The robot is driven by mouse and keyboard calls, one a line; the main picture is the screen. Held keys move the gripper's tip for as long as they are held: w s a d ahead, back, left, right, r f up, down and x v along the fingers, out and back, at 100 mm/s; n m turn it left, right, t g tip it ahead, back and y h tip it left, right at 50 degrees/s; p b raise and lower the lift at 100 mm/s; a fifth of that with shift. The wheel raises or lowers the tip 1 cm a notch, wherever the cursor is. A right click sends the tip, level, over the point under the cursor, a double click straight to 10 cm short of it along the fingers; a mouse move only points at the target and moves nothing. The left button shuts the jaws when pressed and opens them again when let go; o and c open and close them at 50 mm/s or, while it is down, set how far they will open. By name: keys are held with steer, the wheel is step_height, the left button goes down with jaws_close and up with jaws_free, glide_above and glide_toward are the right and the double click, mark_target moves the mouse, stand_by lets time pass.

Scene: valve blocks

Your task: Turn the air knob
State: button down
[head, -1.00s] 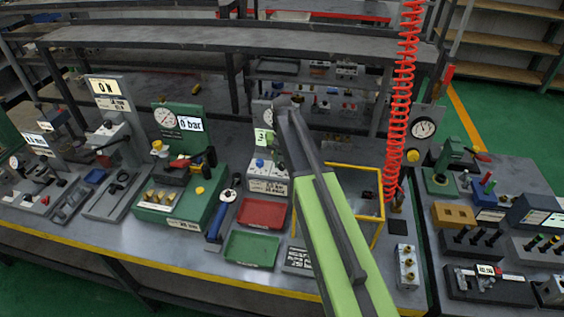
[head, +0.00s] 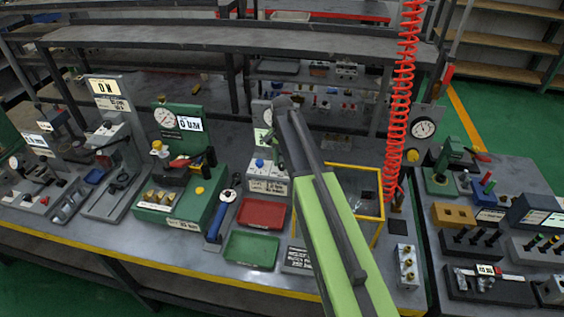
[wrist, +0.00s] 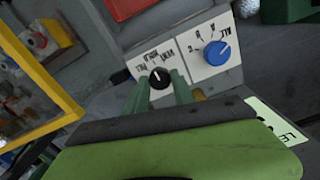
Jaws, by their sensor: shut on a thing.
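A black knob (wrist: 159,77) with a pale pointer line sits on a white labelled plate in the wrist view. A blue knob (wrist: 216,53) sits on the neighbouring white plate, to the right. My gripper (wrist: 160,80) has its two green fingers on either side of the black knob and is shut on it. In the head view the blue knob (head: 260,163) shows on top of a small grey block (head: 267,182). My own arm hides the black knob and most of the gripper there.
A yellow frame (head: 381,205) stands close to the right of my arm. Red (head: 262,212) and green (head: 251,250) trays lie in front of the block. A red coiled hose (head: 399,110) hangs at the right. A green gauge station (head: 180,200) stands to the left.

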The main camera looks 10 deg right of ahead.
mark_target(282, 164)
steer(key=c, duration=1.1)
jaws_free()
steer(key=shift+o, duration=0.2)
step_height(282, 164, up, 17)
steer(key=p, duration=1.7)
steer(key=shift+r, duration=0.2)
